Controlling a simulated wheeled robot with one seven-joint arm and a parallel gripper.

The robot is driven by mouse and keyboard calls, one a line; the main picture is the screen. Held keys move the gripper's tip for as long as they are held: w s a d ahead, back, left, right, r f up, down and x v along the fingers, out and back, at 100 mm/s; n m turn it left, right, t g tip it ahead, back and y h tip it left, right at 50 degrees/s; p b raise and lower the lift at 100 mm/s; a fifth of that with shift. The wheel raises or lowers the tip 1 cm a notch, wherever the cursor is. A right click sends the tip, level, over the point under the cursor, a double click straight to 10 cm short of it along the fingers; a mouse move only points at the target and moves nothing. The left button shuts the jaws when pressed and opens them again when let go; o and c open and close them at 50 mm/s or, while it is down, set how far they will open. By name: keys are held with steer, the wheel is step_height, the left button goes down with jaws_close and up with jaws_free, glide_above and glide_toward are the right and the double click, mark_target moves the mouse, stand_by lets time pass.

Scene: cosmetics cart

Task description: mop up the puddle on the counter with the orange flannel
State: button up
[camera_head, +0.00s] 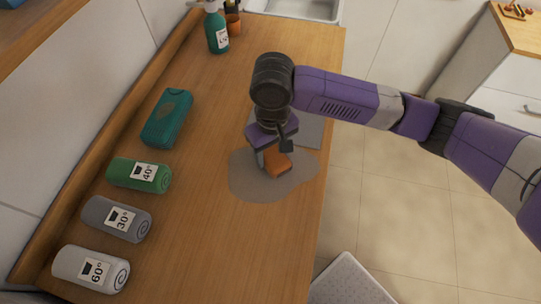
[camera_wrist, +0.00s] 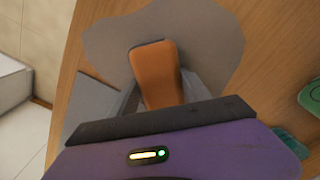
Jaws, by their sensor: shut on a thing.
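The orange flannel (camera_head: 277,163) is at my gripper's tips, over the grey puddle (camera_head: 245,184) on the wooden counter (camera_head: 200,235). My gripper (camera_head: 268,160) points down and is shut on the flannel. In the wrist view the flannel (camera_wrist: 157,72) sticks out from between the fingers, with the puddle (camera_wrist: 205,35) spread around and beyond it. Whether the flannel touches the counter is hard to tell. Part of the puddle is hidden under the flannel and gripper.
Rolled towels in green (camera_head: 140,175), dark grey (camera_head: 117,218) and white (camera_head: 90,268) lie along the left, with a teal case (camera_head: 167,117) beyond. A teal spray bottle (camera_head: 217,32) and a sink (camera_head: 300,9) are at the back. A grey mat (camera_head: 309,130) lies beside the puddle.

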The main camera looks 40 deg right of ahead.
mark_target(272, 153)
steer(key=shift+s+a+p, duration=0.4)
steer(key=shift+s+a, duration=0.2)
steer(key=shift+a, duration=0.2)
steer(key=shift+s+a+p, duration=0.35)
steer(key=shift+s+a, duration=0.2)
steer(key=shift+a, duration=0.3)
steer(key=shift+s+a+p, duration=0.4)
steer(key=shift+s+a, duration=0.2)
steer(key=shift+a, duration=0.2)
steer(key=shift+w+d, duration=0.45)
steer(key=shift+d, duration=0.2)
steer(key=shift+w+d, duration=0.45)
steer(key=shift+d, duration=0.2)
steer(key=shift+w+d+r, duration=0.1)
steer(key=shift+w+d, duration=0.8)
steer(key=shift+d, duration=0.3)
step_height(272, 153, up, 3)
steer(key=p, duration=0.3)
steer(key=shift+r, duration=2.5)
steer(key=shift+d+f, duration=0.1)
steer(key=shift+f, duration=0.05)
